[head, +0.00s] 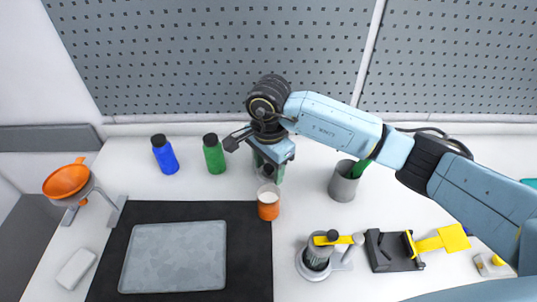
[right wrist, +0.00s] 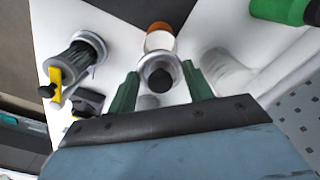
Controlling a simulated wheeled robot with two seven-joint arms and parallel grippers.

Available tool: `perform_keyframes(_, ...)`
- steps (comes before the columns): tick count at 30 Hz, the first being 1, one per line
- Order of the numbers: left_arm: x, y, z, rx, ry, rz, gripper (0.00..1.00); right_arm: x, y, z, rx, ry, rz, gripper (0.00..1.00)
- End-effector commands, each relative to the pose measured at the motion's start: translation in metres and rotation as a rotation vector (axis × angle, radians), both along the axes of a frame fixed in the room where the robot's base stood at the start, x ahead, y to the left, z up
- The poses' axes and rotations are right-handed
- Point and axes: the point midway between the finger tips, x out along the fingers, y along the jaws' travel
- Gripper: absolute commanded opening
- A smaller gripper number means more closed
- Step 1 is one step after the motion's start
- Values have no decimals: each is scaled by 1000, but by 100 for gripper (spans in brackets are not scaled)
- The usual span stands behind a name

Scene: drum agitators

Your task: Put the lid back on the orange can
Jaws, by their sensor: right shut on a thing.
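The orange can (head: 268,207) stands upright near the right edge of the black mat, with its pale top showing. It also shows in the right wrist view (right wrist: 160,27), just beyond my gripper. My right gripper (head: 268,168) is behind the can in the head view, pointing down from above. In the right wrist view its green fingers (right wrist: 160,88) are shut on the lid (right wrist: 157,64), a silvery round piece with a dark knob between them. The lid is close to the can but not seated on it. The head view mostly hides the lid. My left gripper is out of view.
A blue bottle (head: 166,158) and a green bottle (head: 215,157) stand at the back left. A grey cup (head: 343,185) is right of my gripper. A grey tray (head: 175,257) lies on the black mat (head: 252,225).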

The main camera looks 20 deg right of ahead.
Motion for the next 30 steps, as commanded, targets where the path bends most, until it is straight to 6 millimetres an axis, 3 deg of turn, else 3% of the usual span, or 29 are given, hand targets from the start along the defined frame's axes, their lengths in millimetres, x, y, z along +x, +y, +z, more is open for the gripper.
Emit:
perform_keyframes(8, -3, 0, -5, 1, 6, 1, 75, 0, 1, -11, 1, 2, -16, 30)
perform_keyframes(24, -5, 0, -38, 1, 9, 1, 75, 0, 0, -61, 0, 0, -13, 30)
perform_keyframes(30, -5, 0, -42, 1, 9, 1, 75, 0, 0, -65, 1, 0, -13, 30)
